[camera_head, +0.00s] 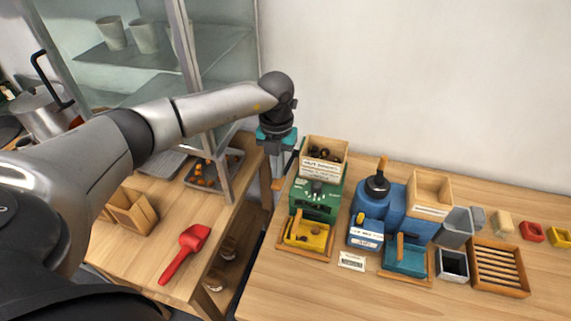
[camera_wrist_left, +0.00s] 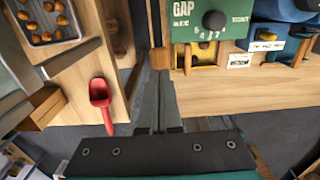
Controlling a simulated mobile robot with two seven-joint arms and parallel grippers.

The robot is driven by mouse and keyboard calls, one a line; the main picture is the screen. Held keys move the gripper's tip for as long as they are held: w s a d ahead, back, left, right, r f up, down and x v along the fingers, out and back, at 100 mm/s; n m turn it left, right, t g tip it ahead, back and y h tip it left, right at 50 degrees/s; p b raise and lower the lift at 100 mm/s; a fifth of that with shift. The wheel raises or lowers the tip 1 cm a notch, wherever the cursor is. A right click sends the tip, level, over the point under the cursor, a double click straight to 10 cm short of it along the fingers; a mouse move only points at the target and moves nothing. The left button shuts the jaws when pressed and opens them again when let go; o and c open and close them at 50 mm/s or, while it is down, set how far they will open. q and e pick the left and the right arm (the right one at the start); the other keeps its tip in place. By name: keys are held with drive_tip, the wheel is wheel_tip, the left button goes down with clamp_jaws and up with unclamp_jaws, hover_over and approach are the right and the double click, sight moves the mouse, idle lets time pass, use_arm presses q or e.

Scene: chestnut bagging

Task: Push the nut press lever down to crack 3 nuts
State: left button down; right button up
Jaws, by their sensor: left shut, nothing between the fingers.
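A green nut press (camera_head: 316,196) stands on the right-hand table, with a wooden box of brown nuts (camera_head: 323,153) on top and a yellow tray (camera_head: 305,234) at its front holding a few dark pieces. A lever with a wooden grip (camera_head: 277,184) is at the press's left side; the grip also shows in the left wrist view (camera_wrist_left: 160,58). My left gripper (camera_head: 276,168) is shut and empty, pointing down just above this grip. In the left wrist view its fingers (camera_wrist_left: 160,90) end at the grip; I cannot tell whether they touch. My right gripper is not in view.
A blue machine (camera_head: 400,205) with a wooden-handled black knob stands right of the press. A dark bin (camera_head: 453,265) and slatted wooden tray (camera_head: 499,267) lie further right. A red scoop (camera_head: 185,252) and nut tray (camera_head: 213,172) are on the left table, across a gap.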

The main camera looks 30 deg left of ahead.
sight(278, 181)
use_arm(q)
drive_tip(key=shift+f, duration=0.1)
idle(0.3)
drive_tip(key=shift+f+b, duration=0.85)
drive_tip(key=shift+f, duration=0.2)
drive_tip(key=shift+f+b, duration=0.8)
drive_tip(key=shift+f, duration=0.3)
drive_tip(key=shift+s+f+b, duration=0.2)
drive_tip(key=shift+f+b, duration=0.45)
drive_tip(key=shift+f, duration=0.5)
drive_tip(key=shift+d, duration=0.1)
drive_tip(key=shift+s+f+b, duration=0.25)
drive_tip(key=shift+f+b, duration=0.45)
drive_tip(key=shift+f, duration=0.45)
